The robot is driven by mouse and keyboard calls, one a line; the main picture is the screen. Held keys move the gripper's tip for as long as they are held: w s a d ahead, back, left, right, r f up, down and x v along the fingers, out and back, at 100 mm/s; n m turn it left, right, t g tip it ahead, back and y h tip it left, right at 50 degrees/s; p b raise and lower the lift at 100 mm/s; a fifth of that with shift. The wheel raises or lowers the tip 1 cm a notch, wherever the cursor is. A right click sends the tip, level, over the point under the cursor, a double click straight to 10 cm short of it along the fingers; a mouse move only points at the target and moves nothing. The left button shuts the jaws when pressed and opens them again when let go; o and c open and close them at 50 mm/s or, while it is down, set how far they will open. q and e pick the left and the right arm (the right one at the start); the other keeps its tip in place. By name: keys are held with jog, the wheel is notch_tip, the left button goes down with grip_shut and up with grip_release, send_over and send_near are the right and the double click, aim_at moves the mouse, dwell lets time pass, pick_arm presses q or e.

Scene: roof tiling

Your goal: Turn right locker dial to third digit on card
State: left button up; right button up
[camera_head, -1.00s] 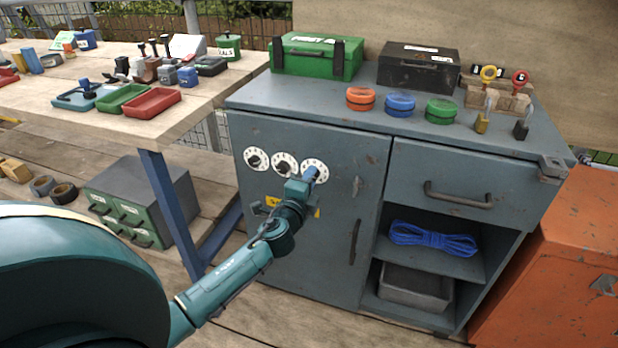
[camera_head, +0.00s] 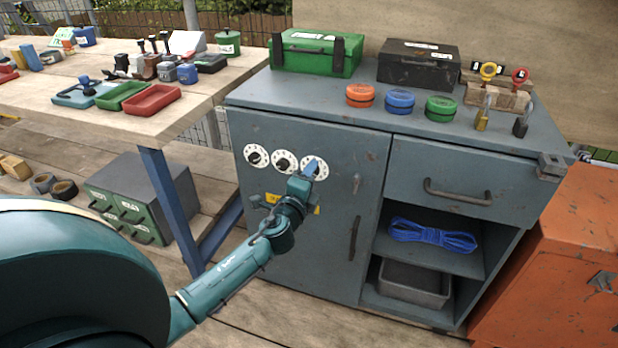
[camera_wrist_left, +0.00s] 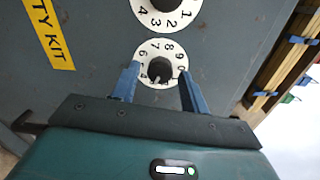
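The right dial (camera_head: 321,171) is the rightmost of three white dials with black knobs on the grey locker door. It also shows in the left wrist view (camera_wrist_left: 160,46), with digits around a dark knob (camera_wrist_left: 160,67). My left gripper (camera_head: 309,169) is in front of this dial and partly covers it. In the left wrist view, its two blue fingers (camera_wrist_left: 160,80) are apart, on either side of the knob, with gaps visible. The knob's set digit is not clearly readable. I cannot pick out a card with readable digits. My right gripper is not in view.
The middle dial (camera_head: 285,161) and left dial (camera_head: 256,156) are beside it. A yellow label (camera_wrist_left: 48,34) is below the dials on the door. A workbench (camera_head: 150,128) stands left.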

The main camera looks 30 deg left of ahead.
pick_arm(q)
jog(key=shift+o, duration=0.3)
jog(key=v, duration=1.3)
jog(key=shift+p, duration=0.3)
jog(key=shift+s+f, duration=0.1)
